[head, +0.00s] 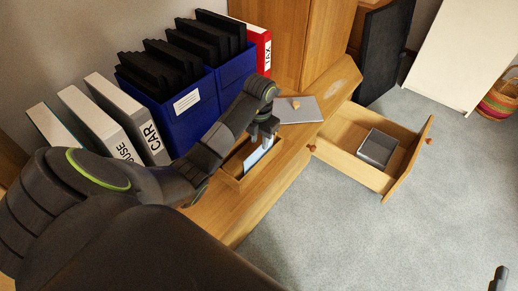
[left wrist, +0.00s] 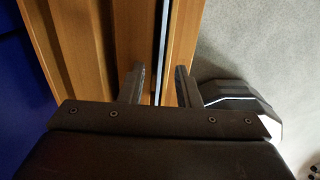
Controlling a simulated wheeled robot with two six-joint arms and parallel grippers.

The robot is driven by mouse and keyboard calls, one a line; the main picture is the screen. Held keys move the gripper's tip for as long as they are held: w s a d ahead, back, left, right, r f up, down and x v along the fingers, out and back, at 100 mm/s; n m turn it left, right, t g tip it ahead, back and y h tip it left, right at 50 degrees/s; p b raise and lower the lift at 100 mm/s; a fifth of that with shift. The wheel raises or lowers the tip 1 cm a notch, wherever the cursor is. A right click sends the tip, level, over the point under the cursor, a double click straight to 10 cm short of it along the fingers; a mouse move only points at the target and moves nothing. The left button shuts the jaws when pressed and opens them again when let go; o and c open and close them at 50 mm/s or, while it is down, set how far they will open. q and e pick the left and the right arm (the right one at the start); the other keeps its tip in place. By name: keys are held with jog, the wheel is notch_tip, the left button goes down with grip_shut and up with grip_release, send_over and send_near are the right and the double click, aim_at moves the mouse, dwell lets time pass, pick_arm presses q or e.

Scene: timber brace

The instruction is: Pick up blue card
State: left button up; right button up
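The blue card (head: 257,155) stands on edge in a narrow wooden box (head: 234,182) on the low cabinet; its face looks pale blue in the head view. In the left wrist view the card shows edge-on as a thin strip (left wrist: 162,30). My left gripper (head: 266,130) is just above the box, pointing down. In the left wrist view its two fingers (left wrist: 160,88) are apart, one on each side of the card's edge, with gaps visible. A dark tip at the lower right corner of the head view may be my right gripper; its fingers cannot be made out.
Blue file boxes (head: 190,105) and upright binders (head: 120,125) stand behind the box. An open drawer (head: 345,140) holds a grey tray (head: 378,149). Carpet in front is clear.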

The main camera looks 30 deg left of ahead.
aim_at(259, 148)
pick_arm(q)
notch_tip(259, 148, down, 2)
jog(key=shift+s+f+b, duration=0.15)
jog(key=shift+f+b, duration=0.1)
jog(key=shift+b, duration=0.15)
jog(key=shift+f, duration=0.3)
pick_arm(e)
notch_tip(259, 148, up, 7)
jog(key=s+n+t, duration=0.1)
jog(key=t, duration=0.3)
jog(key=shift+a+f, duration=0.15)
jog(key=shift+a, duration=0.25)
jog(key=shift+s, duration=0.1)
pick_arm(q)
grip_shut()
